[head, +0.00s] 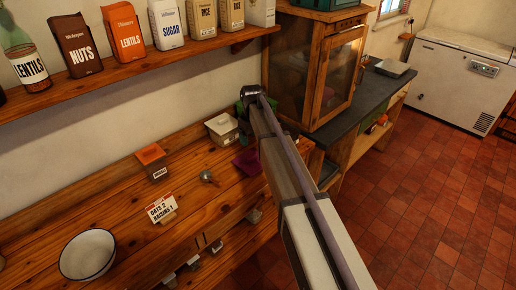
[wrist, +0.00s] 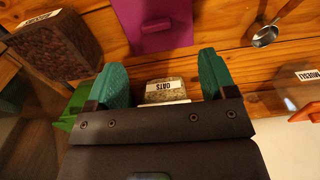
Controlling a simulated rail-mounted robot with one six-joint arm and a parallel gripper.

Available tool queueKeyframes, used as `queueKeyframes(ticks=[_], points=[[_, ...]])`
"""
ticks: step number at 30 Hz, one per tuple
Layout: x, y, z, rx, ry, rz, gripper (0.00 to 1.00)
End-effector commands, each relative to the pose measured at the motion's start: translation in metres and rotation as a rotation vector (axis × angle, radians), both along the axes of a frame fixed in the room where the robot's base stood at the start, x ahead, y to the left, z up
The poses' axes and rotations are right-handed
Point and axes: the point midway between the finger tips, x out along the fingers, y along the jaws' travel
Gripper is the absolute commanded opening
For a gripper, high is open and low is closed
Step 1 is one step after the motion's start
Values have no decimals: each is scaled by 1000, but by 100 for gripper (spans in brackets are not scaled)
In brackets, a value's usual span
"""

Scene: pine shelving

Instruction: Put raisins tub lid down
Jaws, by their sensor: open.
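The raisins tub (wrist: 55,45), with dark brown contents, stands at the upper left of the wrist view. In the head view my arm covers most of that spot. A flat purple lid with a bar handle (wrist: 155,24) lies on the wooden counter beside it; it also shows in the head view (head: 247,162). I cannot read which tub it belongs to. My gripper (wrist: 168,80) has teal fingers, spread apart and holding nothing. The oats tub (wrist: 168,90) shows beyond the gap between them, partly hidden by the gripper body. My gripper also shows in the head view (head: 251,92).
A metal scoop (head: 208,177) lies on the counter, near the muesli tub (head: 152,162) with its orange lid. A shelf of packets (head: 205,42) hangs above; a wooden cabinet (head: 318,65) stands right.

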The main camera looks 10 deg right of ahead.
Motion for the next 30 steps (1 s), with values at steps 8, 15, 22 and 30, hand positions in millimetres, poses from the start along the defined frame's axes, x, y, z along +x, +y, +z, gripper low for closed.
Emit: queueKeyframes(ticks=[8, 15, 22, 30], points=[[-271, 0, 0, -2, 0, -379, 78], [-329, 0, 0, -2, 0, -510, 78], [-327, 0, 0, -2, 0, -507, 78], [-326, 0, 0, -2, 0, -505, 78]])
